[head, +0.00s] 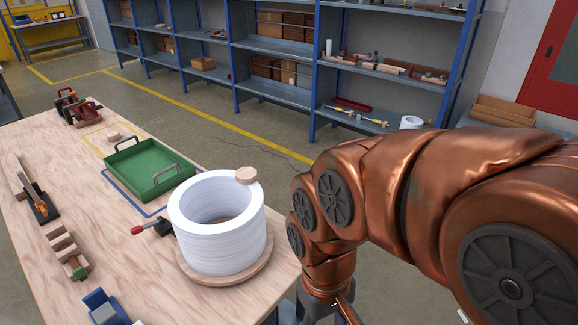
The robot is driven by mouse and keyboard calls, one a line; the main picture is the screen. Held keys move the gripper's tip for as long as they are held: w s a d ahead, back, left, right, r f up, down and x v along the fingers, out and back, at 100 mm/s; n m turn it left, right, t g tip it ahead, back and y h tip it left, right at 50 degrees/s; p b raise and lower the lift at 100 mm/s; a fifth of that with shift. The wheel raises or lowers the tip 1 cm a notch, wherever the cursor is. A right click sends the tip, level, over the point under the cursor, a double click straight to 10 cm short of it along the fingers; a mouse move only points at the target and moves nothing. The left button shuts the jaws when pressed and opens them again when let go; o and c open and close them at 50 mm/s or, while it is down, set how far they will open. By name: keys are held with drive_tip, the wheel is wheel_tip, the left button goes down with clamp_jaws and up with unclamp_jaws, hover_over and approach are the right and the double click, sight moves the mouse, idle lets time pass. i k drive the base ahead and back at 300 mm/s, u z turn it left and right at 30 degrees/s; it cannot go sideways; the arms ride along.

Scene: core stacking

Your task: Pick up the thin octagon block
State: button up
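A small pale wooden octagon block (247,176) lies flat on the right part of the top rim of a wide white ring stack (222,246). The stack stands on a round wooden base (190,279) near the right edge of the table. Another small wooden block (114,136) lies on the table inside a yellow outline; its exact shape is too small to tell. My copper arm comes in from the right and bends down beside the stack. Its wrist runs to the bottom edge, and my gripper's fingers do not show.
A green tray (113,163) with grey handles sits behind the stack on the wooden table (62,170). Tools and notched wooden blocks (66,250) line the left side. Blue shelves (270,90) stand behind the open floor.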

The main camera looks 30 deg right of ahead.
sight(244, 175)
drive_tip(key=z, duration=2.05)
drive_tip(key=k, duration=0.4)
drive_tip(key=u, duration=2.95)
